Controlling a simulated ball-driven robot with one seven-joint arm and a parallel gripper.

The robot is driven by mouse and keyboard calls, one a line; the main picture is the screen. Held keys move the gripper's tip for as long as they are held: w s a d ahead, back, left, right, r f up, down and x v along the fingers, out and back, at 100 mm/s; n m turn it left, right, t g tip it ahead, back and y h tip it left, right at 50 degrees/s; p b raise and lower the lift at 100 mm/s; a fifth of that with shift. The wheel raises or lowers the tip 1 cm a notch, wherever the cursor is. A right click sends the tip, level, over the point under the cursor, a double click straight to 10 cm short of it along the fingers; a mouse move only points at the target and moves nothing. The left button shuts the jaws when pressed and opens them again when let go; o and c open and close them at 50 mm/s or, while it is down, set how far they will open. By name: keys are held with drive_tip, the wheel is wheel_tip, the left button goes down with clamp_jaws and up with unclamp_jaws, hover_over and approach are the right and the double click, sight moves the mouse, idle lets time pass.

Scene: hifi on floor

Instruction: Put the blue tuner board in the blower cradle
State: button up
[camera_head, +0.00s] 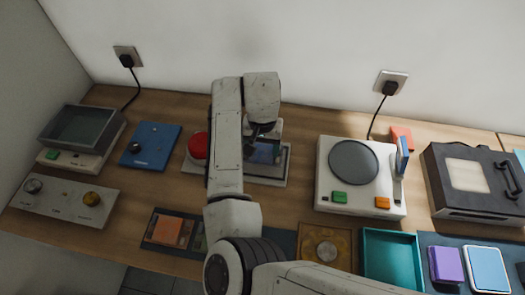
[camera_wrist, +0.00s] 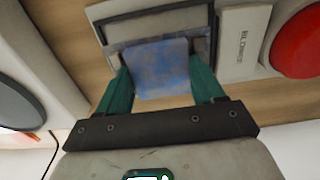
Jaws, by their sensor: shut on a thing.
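The blue tuner board (camera_wrist: 160,72) is between the two green fingers of my gripper (camera_wrist: 161,82) in the wrist view. In the head view the board (camera_head: 264,152) shows partly behind my arm, with my gripper (camera_head: 258,138) at it. The blower cradle is the grey framed recess (camera_wrist: 112,32) beside the label reading "BLOWER" in the wrist view. The board's far part overlaps the recess, and I cannot tell whether it touches the bottom. In the head view the blower's grey base (camera_head: 268,181) shows around my arm, which hides its middle.
A red button (camera_head: 198,146) stands left of the cradle. A white machine with a round grey plate (camera_head: 330,195) is to the right. A blue panel (camera_head: 152,145) lies left. Trays and pads, including a teal tray (camera_head: 391,285), line the front edge.

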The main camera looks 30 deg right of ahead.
sight(263, 150)
drive_tip(key=shift+f, duration=1.35)
drive_tip(key=shift+f, duration=0.1)
drive_tip(key=o, duration=1.1)
drive_tip(key=shift+c, duration=0.2)
wheel_tip(263, 150, up, 12)
